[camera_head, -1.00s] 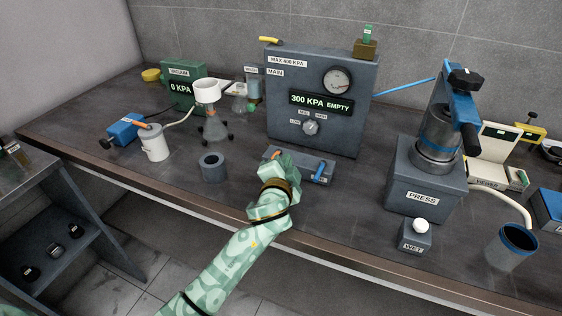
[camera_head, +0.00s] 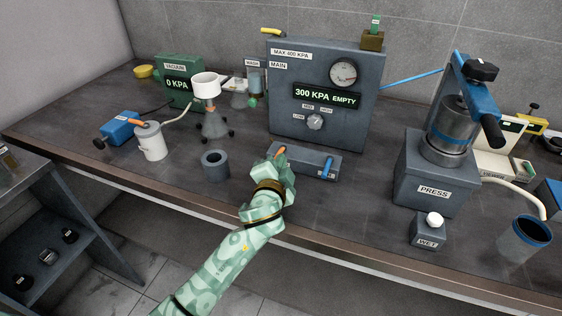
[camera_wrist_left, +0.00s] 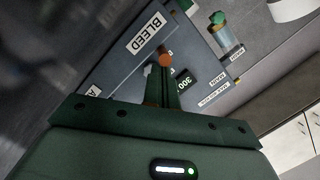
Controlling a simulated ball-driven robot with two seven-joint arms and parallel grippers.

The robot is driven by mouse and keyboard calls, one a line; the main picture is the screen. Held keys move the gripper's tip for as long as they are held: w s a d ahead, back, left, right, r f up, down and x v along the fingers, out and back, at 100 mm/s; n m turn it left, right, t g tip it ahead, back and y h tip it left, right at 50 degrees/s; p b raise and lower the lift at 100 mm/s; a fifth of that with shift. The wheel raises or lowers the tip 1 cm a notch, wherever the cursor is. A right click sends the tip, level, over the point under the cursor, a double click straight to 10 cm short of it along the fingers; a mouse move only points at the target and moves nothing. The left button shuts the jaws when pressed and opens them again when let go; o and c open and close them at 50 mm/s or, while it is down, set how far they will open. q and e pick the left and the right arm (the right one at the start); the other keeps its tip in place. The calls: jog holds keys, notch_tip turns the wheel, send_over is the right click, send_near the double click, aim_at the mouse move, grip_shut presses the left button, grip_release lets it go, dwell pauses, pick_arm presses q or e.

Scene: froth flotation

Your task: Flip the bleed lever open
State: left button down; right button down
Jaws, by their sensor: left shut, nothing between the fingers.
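The bleed lever has an orange handle (camera_head: 280,152) and sits on the left end of a low grey valve box (camera_head: 312,166) in front of the main panel. In the left wrist view its round orange end (camera_wrist_left: 166,60) shows beside the BLEED label (camera_wrist_left: 146,33). My left gripper (camera_head: 279,163) is at the front left of the box, close to the orange handle. In the wrist view the gripper's fingers (camera_wrist_left: 163,85) are shut and empty, just short of the orange end. Whether they touch it I cannot tell. The lever's base is hidden.
A blue lever (camera_head: 328,166) stands at the right of the same box. The main panel (camera_head: 290,120) behind reads 300 KPA EMPTY. A grey ring (camera_head: 215,166) stands left of my gripper. The press (camera_head: 432,185) is at right. Bench between box and press is clear.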

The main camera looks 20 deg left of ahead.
pick_arm(q)
jog(key=shift+a+r+m+h+p, duration=0.1)
jog(key=shift+a+m+h+p, duration=0.1)
jog(key=shift+m+h+p, duration=0.15)
jog(key=shift+s+a+m+h+p, duration=0.1)
jog(key=shift+a+m+h+p, duration=0.15)
jog(key=shift+h+p, duration=0.2)
jog(key=shift+a+r+m+h+p, duration=0.2)
jog(key=shift+a+m+h+p, duration=0.4)
jog(key=shift+m+h+p, duration=0.3)
jog(key=shift+a+h+p, duration=0.3)
jog(key=shift+a+p, duration=0.3)
jog(key=shift+p, duration=0.15)
jog(key=shift+w+a+f+p, duration=0.1)
jog(key=shift+w+a+p, duration=0.2)
jog(key=shift+a, duration=0.3)
jog(key=shift+w+a+f+p, duration=0.15)
jog(key=shift+a+p, duration=0.25)
jog(key=shift+a, duration=0.2)
jog(key=shift+w+a, duration=0.55)
jog(key=shift+a, duration=0.2)
jog(key=shift+w+a+p, duration=0.35)
jog(key=shift+w+a, duration=0.15)
